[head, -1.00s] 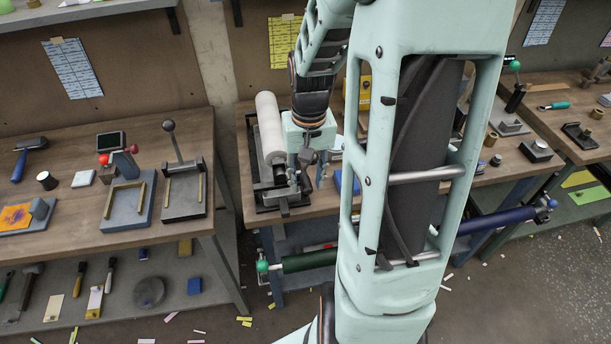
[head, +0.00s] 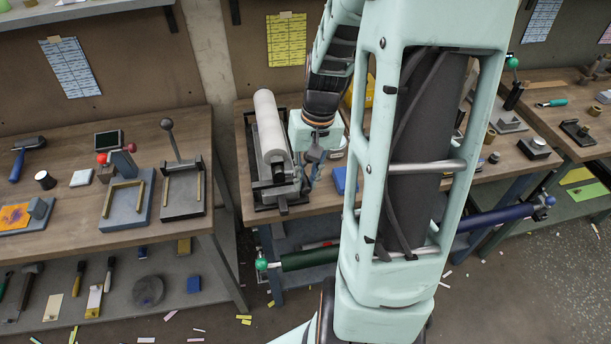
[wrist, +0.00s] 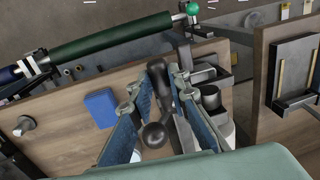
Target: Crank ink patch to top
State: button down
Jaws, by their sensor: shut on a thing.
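The white roll (head: 271,127) lies in a dark metal frame (head: 262,199) at the left end of the middle bench. No ink patch shows on the part of the roll I can see. My gripper (head: 313,168) is low at the right side of the roll's near end. In the wrist view, my gripper (wrist: 161,84) is shut on the dark crank handle (wrist: 159,92), which has a round knob (wrist: 154,136) and stands between the blue fingers. Only a little of the white roll (wrist: 224,127) shows there, beside the right finger.
A blue block (head: 345,180) lies on the bench to the right of my gripper. A dark green roll (head: 305,259) with a green end knob is mounted below the bench's front edge. The left bench (head: 75,222) stands apart across a gap.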

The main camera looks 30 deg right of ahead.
jog(key=shift+d+f+t+y+b, duration=0.25)
jog(key=shift+f+y+b, duration=0.3)
jog(key=shift+f+y, duration=0.4)
jog(key=shift+f+t+y+b, duration=0.35)
jog(key=shift+f+y+b, duration=0.1)
jog(key=shift+y+b, duration=0.55)
jog(key=f+y+b, duration=0.1)
jog(key=b, duration=0.1)
jog(key=f+t+y+b, duration=0.1)
jog(key=y+b, duration=0.1)
jog(key=shift+w+a+y, duration=0.1)
jog(key=shift+a+y, duration=0.15)
jog(key=shift+a, duration=0.1)
jog(key=y+b, duration=0.2)
jog(key=a+f+t+y+b, duration=0.1)
jog(key=y+b, duration=0.1)
jog(key=a+f+y+b, duration=0.1)
jog(key=y+b, duration=0.1)
jog(key=b, duration=0.1)
jog(key=shift+w+a+t+y, duration=0.25)
jog(key=shift+w+t+y, duration=0.05)
jog(key=shift+t+y, duration=0.1)
jog(key=shift+a+r, duration=0.1)
jog(key=c, duration=1.8)
grip_release()
